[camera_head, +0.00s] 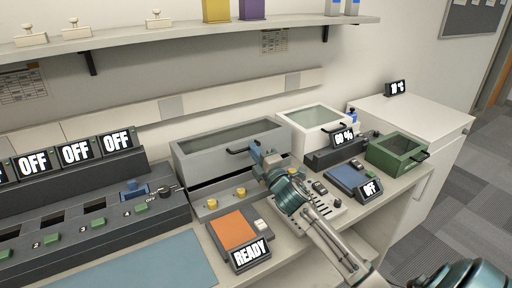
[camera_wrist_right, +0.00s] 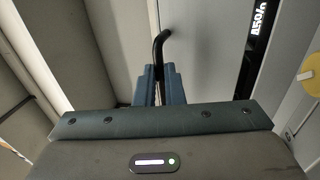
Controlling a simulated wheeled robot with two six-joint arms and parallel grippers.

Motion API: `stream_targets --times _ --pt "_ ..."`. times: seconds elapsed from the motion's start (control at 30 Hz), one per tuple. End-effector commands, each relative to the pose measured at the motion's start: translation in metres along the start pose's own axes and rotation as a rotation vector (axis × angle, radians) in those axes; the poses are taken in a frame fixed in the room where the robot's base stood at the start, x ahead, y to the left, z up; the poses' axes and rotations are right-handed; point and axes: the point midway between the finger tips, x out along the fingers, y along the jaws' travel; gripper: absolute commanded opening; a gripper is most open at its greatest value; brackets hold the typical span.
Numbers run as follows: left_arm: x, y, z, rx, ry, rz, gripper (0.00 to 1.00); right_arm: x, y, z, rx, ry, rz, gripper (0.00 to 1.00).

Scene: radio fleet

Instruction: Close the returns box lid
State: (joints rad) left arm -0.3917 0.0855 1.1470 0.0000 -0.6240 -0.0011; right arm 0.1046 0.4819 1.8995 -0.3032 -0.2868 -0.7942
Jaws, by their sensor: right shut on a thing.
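A long grey box (camera_head: 188,168) with a dark window in its lid (camera_head: 215,136) stands at the back of the bench. A dark gap shows along its front under the lid, so the lid looks slightly raised. No label tells me whether this is the returns box. My right gripper (camera_head: 258,150) is at the right end of the lid's front edge, with its fingers shut on the black lid handle (camera_head: 238,151). The bent black handle also shows between the blue fingers in the right wrist view (camera_wrist_right: 159,45). My left gripper is not in view.
A white box (camera_head: 290,120) and a green box (camera_head: 382,156) stand to the right. A READY display (camera_head: 250,253) with an orange pad (camera_head: 232,229) is in front. A dark console (camera_head: 90,220) with OFF displays is at left. A shelf (camera_head: 190,34) runs above.

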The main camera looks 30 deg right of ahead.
Motion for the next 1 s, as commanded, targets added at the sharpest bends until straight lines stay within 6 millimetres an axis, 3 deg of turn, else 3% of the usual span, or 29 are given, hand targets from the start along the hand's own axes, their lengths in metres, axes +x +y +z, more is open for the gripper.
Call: stream_targets --times 0.03,0.63,0.67,0.73,1.0 --pt "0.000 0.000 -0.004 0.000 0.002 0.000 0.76 -0.002 -0.015 0.003 0.006 -0.011 -0.021 0.00" --pt "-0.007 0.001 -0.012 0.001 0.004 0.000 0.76 -0.002 -0.016 0.004 0.004 -0.010 -0.017 0.00" --pt "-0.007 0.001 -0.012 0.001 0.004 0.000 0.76 -0.002 -0.016 0.004 0.004 -0.010 -0.018 0.15" --pt "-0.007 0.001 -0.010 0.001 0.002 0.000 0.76 -0.002 -0.015 0.004 0.003 -0.009 -0.016 0.28" --pt "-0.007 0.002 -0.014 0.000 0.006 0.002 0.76 -0.003 -0.013 0.003 0.001 -0.007 -0.012 0.30"
